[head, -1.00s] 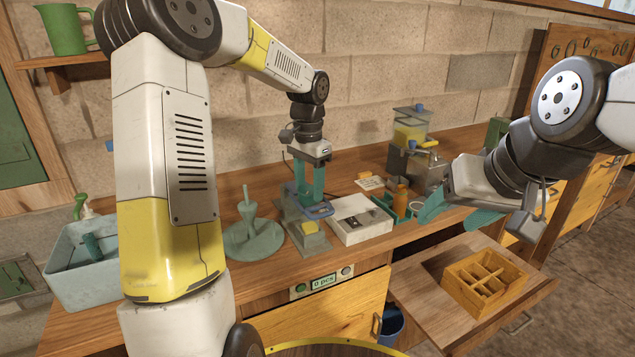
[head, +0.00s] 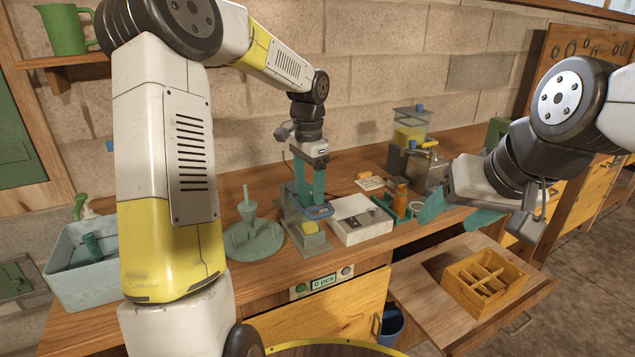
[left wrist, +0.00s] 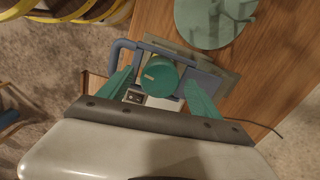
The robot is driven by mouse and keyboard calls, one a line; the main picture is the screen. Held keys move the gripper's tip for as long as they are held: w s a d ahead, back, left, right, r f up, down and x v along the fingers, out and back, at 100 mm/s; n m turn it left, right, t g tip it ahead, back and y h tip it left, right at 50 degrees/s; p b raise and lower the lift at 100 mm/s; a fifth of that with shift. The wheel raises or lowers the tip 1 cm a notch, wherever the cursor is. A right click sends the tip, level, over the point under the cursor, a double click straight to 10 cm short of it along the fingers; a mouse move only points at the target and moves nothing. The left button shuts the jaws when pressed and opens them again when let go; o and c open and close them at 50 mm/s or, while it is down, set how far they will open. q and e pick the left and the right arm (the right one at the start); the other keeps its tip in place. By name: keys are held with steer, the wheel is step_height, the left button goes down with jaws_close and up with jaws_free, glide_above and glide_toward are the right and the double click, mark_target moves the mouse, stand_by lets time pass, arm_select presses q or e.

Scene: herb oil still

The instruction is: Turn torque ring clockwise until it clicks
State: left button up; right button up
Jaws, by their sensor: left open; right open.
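A teal round cap with a pale mark (left wrist: 160,75), which looks like the torque ring, shows in the left wrist view. A blue-grey frame with a looped handle (left wrist: 122,52) lies around it. My left gripper (left wrist: 158,84) points down with one open finger on each side of the cap; I cannot tell whether they touch it. In the head view my left gripper (head: 311,200) stands over the small grey fixture (head: 296,228) and its fingers hide most of the cap. My right gripper (head: 444,220) is open and empty, off to the right.
A white box (head: 360,228) and an orange bottle (head: 400,200) stand right of the fixture; a pale green stand (head: 252,238) is to its left. A wooden divided box (head: 485,285) sits on the pull-out board. A display (head: 323,281) on the bench front reads 0 pcs.

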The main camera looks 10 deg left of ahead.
mark_target(309, 190)
arm_select(q)
step_height(309, 190, up, 8)
steer(key=shift+f, duration=0.1)
stand_by(0.4)
